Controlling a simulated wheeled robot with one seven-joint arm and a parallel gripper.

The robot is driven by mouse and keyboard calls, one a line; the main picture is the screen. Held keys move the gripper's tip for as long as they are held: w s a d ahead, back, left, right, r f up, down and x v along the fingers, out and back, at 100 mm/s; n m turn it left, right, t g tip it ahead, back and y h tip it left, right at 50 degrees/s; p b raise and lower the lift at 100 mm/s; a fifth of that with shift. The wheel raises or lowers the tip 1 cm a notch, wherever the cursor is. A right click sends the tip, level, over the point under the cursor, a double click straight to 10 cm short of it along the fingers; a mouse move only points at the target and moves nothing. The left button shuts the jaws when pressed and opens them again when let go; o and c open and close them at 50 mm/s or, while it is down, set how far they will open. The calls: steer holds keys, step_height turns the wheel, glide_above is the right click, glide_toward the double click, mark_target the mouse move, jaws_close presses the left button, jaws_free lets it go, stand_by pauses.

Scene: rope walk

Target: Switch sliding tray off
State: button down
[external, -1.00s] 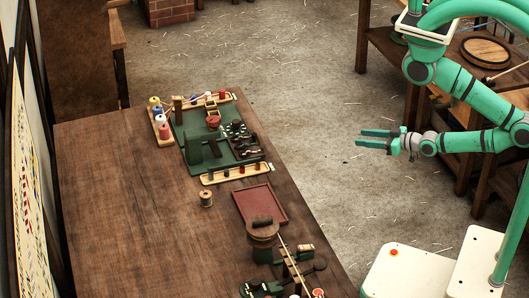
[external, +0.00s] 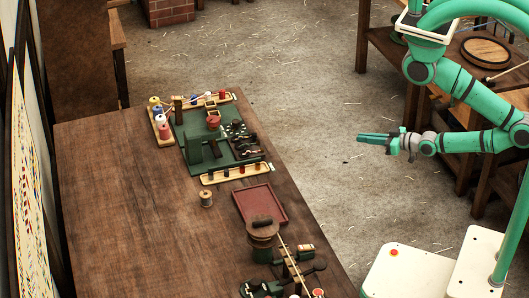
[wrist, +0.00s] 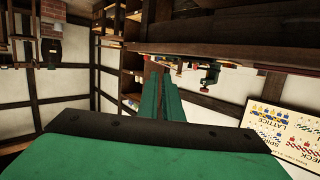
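My gripper (external: 362,138) is in the air over the floor, right of the workbench (external: 130,220) and apart from everything on it. Its two green fingers lie together with nothing seen between them. They also show close together in the wrist view (wrist: 168,98). A shallow red tray (external: 260,205) lies flat near the bench's right edge; I cannot tell whether it is the sliding tray. At the bench's near right stands a dark device with a rail (external: 291,268) and a red round part (external: 318,293). It is partly cut off by the frame, and no on or off state is readable.
A green board (external: 190,145) with spools and small dark parts lies at the far end of the bench. A thread spool (external: 206,199) and a lidded round pot (external: 262,232) stand nearby. The bench's left half is clear. Wooden shelving stands behind my arm.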

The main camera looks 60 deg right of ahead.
steer(key=w+a+f+m+y, duration=0.1)
steer(key=w+a+m+y, duration=0.1)
steer(key=w+a+m, duration=0.2)
steer(key=w+a+f+m+t+y, duration=0.1)
steer(key=w+a+m+y, duration=0.2)
steer(key=w+m, duration=0.7)
steer(key=shift+w+a+t+y, duration=0.3)
steer(key=shift+w+a, duration=0.35)
steer(key=shift+w, duration=2.75)
steer(key=shift+w+r, duration=0.1)
steer(key=x, duration=1.3)
steer(key=shift+w+a, duration=0.1)
steer(key=shift+w, duration=0.3)
